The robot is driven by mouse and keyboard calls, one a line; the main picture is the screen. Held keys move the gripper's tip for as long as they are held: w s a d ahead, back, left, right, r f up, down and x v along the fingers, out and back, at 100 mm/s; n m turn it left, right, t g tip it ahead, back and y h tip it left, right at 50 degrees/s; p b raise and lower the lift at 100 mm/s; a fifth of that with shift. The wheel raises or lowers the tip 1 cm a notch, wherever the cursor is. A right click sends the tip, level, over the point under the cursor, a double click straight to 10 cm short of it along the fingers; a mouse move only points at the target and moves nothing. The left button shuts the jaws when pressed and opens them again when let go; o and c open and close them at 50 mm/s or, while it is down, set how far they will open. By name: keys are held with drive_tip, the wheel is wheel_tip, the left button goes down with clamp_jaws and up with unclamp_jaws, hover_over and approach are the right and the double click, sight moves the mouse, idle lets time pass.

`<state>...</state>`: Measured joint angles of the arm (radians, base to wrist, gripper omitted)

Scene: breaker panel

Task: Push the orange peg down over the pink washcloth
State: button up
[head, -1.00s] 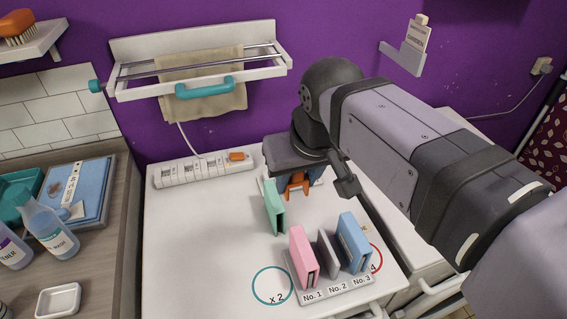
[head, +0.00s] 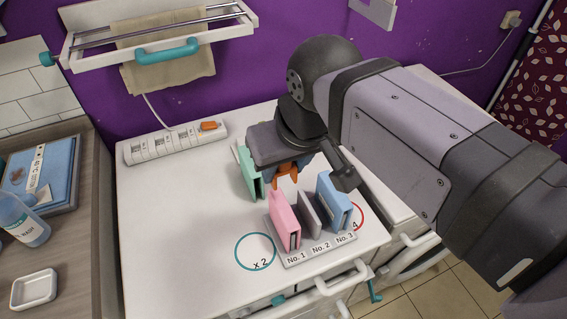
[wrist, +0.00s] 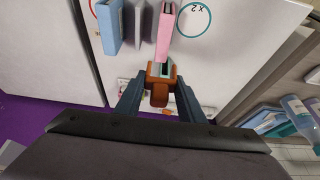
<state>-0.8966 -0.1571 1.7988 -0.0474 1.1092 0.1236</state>
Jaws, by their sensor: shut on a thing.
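The pink washcloth (head: 284,219) stands upright in the No. 1 place of a labelled rack (head: 318,250). It also shows in the wrist view (wrist: 165,35). My gripper (head: 284,172) is shut on the orange peg (wrist: 160,84), which also shows in the head view (head: 287,178). In the head view, the peg hangs below the jaws, just behind the pink washcloth's far end. In the wrist view, the peg lies just below the pink end, with a pale green piece showing behind it. I cannot tell the exact gap between peg and washcloth.
A grey piece (head: 309,213) and a blue one (head: 335,200) stand at No. 2 and No. 3. A green one (head: 250,173) stands behind, left of the gripper. A power strip (head: 175,142) lies at the back. The counter's left part is clear.

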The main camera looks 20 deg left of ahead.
drive_tip(key=b, duration=0.5)
hover_over(283, 206)
drive_tip(key=shift+s+d+f, duration=0.1)
drive_tip(key=shift+f, duration=1.65)
drive_tip(key=shift+s+d+f, duration=0.1)
drive_tip(key=shift+f, duration=1.6)
drive_tip(key=shift+f+b, duration=1.45)
drive_tip(key=shift+f, duration=0.8)
drive_tip(key=o, duration=1.2)
drive_tip(key=shift+c, duration=0.2)
drive_tip(key=shift+r, duration=0.1)
drive_tip(key=shift+p+v, duration=0.3)
drive_tip(key=shift+v, duration=3.25)
